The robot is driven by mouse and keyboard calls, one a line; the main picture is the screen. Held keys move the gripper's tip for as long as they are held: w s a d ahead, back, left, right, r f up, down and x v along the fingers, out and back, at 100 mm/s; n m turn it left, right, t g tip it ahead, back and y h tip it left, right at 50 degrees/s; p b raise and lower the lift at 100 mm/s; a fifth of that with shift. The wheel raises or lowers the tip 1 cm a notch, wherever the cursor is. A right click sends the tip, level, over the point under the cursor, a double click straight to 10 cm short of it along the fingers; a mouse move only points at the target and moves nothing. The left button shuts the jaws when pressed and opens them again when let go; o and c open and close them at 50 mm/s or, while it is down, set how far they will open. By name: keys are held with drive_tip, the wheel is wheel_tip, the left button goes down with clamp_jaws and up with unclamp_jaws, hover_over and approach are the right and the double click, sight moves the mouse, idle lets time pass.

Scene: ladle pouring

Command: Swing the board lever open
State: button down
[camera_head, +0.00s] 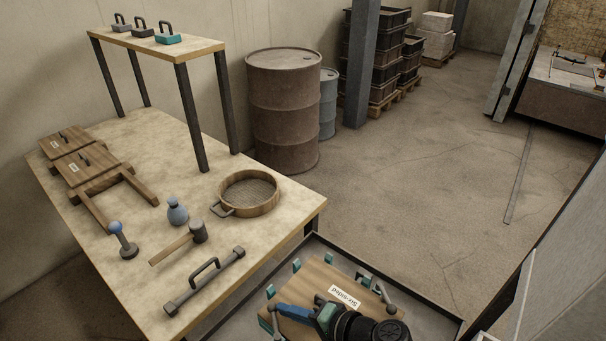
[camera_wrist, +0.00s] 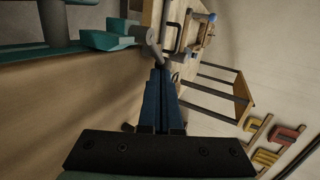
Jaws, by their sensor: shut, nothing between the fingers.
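A wooden board (camera_head: 316,277) labelled "Six-sided" lies in the dark-rimmed tray at the bottom of the head view, with several teal clamps around its edge. A grey lever (camera_head: 387,293) stands at its right side. Another grey lever (camera_head: 277,326) is at its left side, partly hidden by my arm. My gripper (camera_head: 278,306) has its blue fingers shut and empty, with the tips over the left edge of the board beside that lever. In the wrist view the fingertips (camera_wrist: 158,70) are close to a grey lever bar (camera_wrist: 151,42) on a teal mount; I cannot tell if they touch.
A workbench (camera_head: 150,240) on the left holds a sieve (camera_head: 249,193), a mallet (camera_head: 180,242), a long-handled bar (camera_head: 205,282) and wooden boards (camera_head: 88,165). A raised shelf (camera_head: 155,46) stands on it.

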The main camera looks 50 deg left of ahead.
sight(271, 306)
drive_tip(key=shift+s+a, duration=0.35)
drive_tip(key=shift+a, duration=0.5)
drive_tip(key=shift+s+a, duration=0.4)
drive_tip(key=shift+s, duration=0.1)
drive_tip(key=shift+s+a+p, duration=0.1)
drive_tip(key=shift+s+p, duration=0.05)
drive_tip(key=shift+p, duration=0.15)
idle(1.0)
